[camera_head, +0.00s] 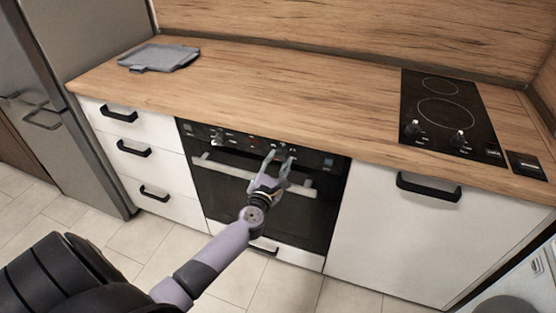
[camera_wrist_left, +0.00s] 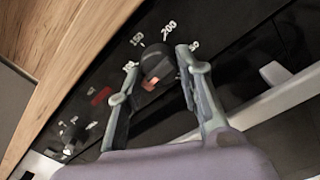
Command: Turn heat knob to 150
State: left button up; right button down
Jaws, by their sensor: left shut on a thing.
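The heat knob (camera_wrist_left: 155,62) is a dark round knob on the black oven panel, with numbers around it in the left wrist view. The 150 mark (camera_wrist_left: 137,40) and the 200 mark (camera_wrist_left: 168,27) show just above it. An orange patch shows on the knob's near side; where its pointer stands I cannot tell. My left gripper (camera_wrist_left: 160,62) has one finger on each side of the knob and is shut on it. In the head view, my left gripper (camera_head: 279,152) reaches the oven's control panel (camera_head: 320,160). My right gripper is out of view.
The oven handle (camera_head: 225,168) runs just below the panel. Another knob (camera_wrist_left: 68,150) shows at lower left in the wrist view. The wooden counter (camera_head: 290,90) overhangs the panel. A hob (camera_head: 445,110) and a grey board (camera_head: 160,57) are on it.

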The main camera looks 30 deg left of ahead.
pick_arm(q)
jog(key=m+p, duration=0.1)
jog(key=m, duration=0.3)
jog(key=shift+r+m, duration=0.1)
jog(key=shift+m, duration=0.3)
jog(key=m, duration=0.2)
jog(key=m+p, duration=0.1)
jog(key=m, duration=0.1)
jog(key=shift+m+t+h+p, duration=0.3)
jog(key=shift+m, duration=0.1)
jog(key=m+p, duration=0.1)
jog(key=m, duration=0.4)
jog(key=shift+a+r+m+h+p, duration=0.1)
jog(key=shift+r+m+h+p, duration=0.05)
jog(key=shift+m+h+p, duration=0.15)
jog(key=m, duration=0.2)
jog(key=shift+m+p, duration=0.4)
jog(key=shift+m, duration=0.6)
jog(key=o, duration=1.2)
jog(key=shift+c, duration=0.2)
